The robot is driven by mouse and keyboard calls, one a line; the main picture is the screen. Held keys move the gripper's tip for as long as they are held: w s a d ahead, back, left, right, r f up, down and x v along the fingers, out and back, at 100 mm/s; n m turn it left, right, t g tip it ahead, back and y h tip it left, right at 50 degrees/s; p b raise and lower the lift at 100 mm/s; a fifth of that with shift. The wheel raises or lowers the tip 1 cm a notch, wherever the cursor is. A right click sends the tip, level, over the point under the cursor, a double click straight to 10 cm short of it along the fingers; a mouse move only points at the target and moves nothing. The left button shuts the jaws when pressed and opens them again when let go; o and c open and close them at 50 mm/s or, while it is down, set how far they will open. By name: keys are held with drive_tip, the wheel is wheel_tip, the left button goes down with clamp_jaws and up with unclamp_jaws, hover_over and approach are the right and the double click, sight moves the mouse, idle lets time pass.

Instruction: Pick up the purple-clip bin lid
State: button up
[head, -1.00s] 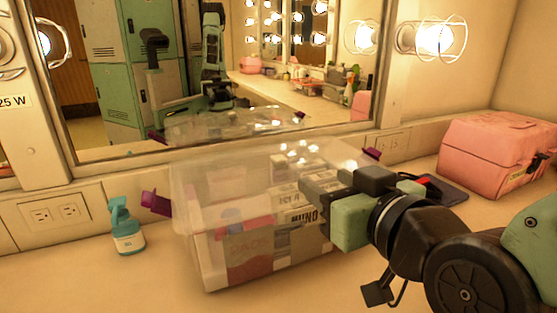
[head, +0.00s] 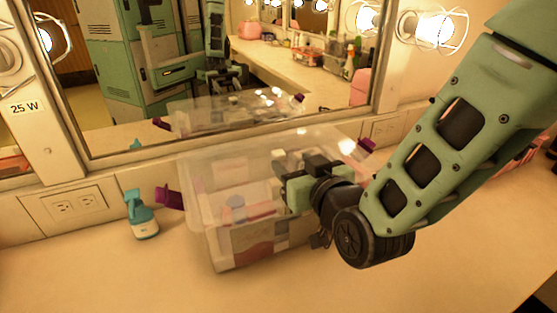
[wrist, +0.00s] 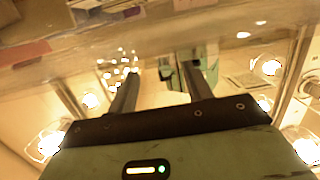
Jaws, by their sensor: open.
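The bin lid (head: 225,152) is clear plastic and lies on top of a see-through bin (head: 215,240) on the counter, below the mirror. One purple clip (head: 169,197) sticks out at its left end and another purple clip (head: 366,146) at its right end. My gripper (head: 283,168) is in front of the right half of the bin, near lid height; whether it touches the lid I cannot tell. In the wrist view my two fingers (wrist: 158,78) are apart with nothing seen between them but the bright background. A pale see-through band crosses above them.
The mirror (head: 300,75) rises close behind and reflects the bin and my arm. My arm covers most of the right side, where a pink case (head: 520,150) only partly shows. The front left counter is clear.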

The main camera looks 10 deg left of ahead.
sight(281, 156)
drive_tip(key=shift+f+p+x, duration=0.15)
drive_tip(key=shift+p+x, duration=0.15)
drive_tip(key=shift+x, duration=1.2)
drive_tip(key=shift+f+p+x, duration=0.15)
drive_tip(key=shift+p+x, duration=0.1)
drive_tip(key=shift+x, duration=1.25)
drive_tip(key=shift+s, duration=0.15)
drive_tip(key=shift+c, duration=0.3)
clamp_jaws()
